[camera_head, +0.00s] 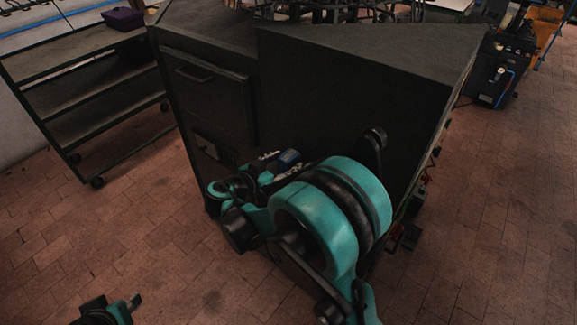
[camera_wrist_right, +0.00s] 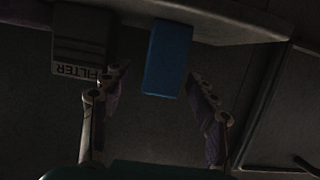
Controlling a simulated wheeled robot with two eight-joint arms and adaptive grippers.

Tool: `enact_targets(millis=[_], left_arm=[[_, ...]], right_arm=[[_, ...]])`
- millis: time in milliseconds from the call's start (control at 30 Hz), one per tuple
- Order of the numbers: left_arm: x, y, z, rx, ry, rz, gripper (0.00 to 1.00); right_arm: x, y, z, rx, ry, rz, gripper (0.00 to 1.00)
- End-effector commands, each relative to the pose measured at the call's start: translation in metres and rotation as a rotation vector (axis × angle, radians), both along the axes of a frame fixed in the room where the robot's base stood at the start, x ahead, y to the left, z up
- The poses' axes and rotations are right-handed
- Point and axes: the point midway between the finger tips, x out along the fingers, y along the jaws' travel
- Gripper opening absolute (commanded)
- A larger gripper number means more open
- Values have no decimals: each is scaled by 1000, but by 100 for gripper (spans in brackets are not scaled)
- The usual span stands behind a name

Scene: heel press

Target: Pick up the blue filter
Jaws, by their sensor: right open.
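The blue filter (camera_wrist_right: 167,58) is a small upright-looking blue block in the right wrist view. It lies between and just beyond the fingertips of my right gripper (camera_wrist_right: 157,78), which is open, with a gap visible on both sides. A dark grey box marked FILTER (camera_wrist_right: 82,38) is beside the blue one, behind the left-hand finger in the wrist view. My left gripper (camera_head: 108,311) is partly cut off at the bottom left of the head view.
The dark cabinet (camera_head: 350,90) with a drawer handle fills the middle. A pale curved edge (camera_wrist_right: 220,20) crosses above the blue filter in the wrist view. A shelf cart (camera_head: 90,105) stands at left, a blue-black machine (camera_head: 495,70) at right. The brick floor (camera_head: 100,220) is mostly clear.

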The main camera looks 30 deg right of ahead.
Motion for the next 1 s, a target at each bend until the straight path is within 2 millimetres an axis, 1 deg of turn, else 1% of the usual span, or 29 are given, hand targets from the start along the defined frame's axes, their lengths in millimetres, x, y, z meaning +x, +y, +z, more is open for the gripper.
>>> enact_targets(millis=[33, 167, 400, 433, 467, 500, 567, 600, 633, 900, 1000], left_arm=[[0, 0, -5, 0, 0, 0, 32], [0, 0, -7, 0, 0, 0, 32], [0, 0, -7, 0, 0, 0, 32], [0, 0, -7, 0, 0, 0, 32], [0, 0, -7, 0, 0, 0, 32], [0, 0, -7, 0, 0, 0, 32], [0, 0, -7, 0, 0, 0, 32], [0, 0, -7, 0, 0, 0, 32], [0, 0, -7, 0, 0, 0, 32], [0, 0, -6, 0, 0, 0, 32], [0, 0, -4, 0, 0, 0, 32]], right_arm=[[4, -8, -4, 0, 0, -3, 59], [9, -20, -7, 0, 1, -1, 59], [10, -22, -7, 0, 2, 2, 59], [10, -22, -7, 0, 2, 2, 56], [10, -21, -7, 0, 2, 2, 48], [10, -21, -7, 0, 2, 2, 38], [10, -21, -7, 0, 2, 2, 22], [10, -21, -7, 0, 2, 2, 11], [10, -21, -7, 0, 2, 2, 5], [10, -21, -7, 0, 2, 2, 5], [10, -21, 0, 0, 2, 2, 5]])
